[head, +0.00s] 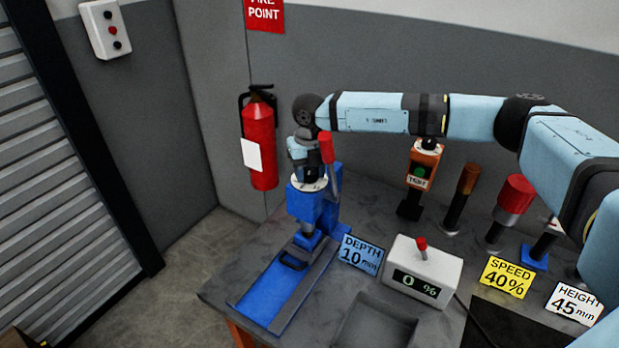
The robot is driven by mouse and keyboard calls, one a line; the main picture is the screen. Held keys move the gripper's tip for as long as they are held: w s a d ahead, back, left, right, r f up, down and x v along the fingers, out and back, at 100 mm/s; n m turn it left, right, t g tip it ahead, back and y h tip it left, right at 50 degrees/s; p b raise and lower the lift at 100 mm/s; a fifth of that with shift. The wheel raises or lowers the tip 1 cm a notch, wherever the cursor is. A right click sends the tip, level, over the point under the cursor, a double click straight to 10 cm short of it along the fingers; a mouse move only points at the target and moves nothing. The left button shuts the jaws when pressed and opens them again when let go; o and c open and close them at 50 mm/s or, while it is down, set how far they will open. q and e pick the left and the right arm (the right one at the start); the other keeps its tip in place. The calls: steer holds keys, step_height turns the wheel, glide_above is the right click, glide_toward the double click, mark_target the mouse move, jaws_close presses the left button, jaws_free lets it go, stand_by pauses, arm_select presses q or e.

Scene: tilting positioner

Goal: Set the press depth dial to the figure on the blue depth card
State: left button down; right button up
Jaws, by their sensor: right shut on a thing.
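The blue press (313,208) stands at the back left of the bench, with a blue bed (264,290) in front of it. A pale round dial (309,186) lies on top of the press head; its figures are too small to read. My right gripper (307,174) points down onto the dial and is shut on it; its fingers hide the dial's middle. The blue depth card (361,254) stands right of the press and reads DEPTH 10 mm. My left gripper is not in view.
The red-knobbed press lever (326,148) stands close beside my right gripper. A grey box (424,270) with a red toggle shows 0 %. A yellow SPEED 40% card (505,278), a white HEIGHT 45 mm card (574,303) and several upright handled tools stand to the right.

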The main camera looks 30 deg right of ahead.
mark_target(310, 170)
steer(key=n+b, duration=0.2)
steer(key=shift+f+n, duration=0.15)
steer(key=shift+n, duration=0.25)
steer(key=shift+n+b, duration=0.85)
steer(key=shift+n, duration=0.25)
steer(key=shift+r+n+b, duration=0.2)
steer(key=shift+n+b, duration=0.35)
steer(key=shift+n, duration=0.35)
steer(key=o, duration=0.9)
steer(key=shift+o, duration=0.2)
step_height(310, 170, up, 14)
steer(key=b, duration=0.2)
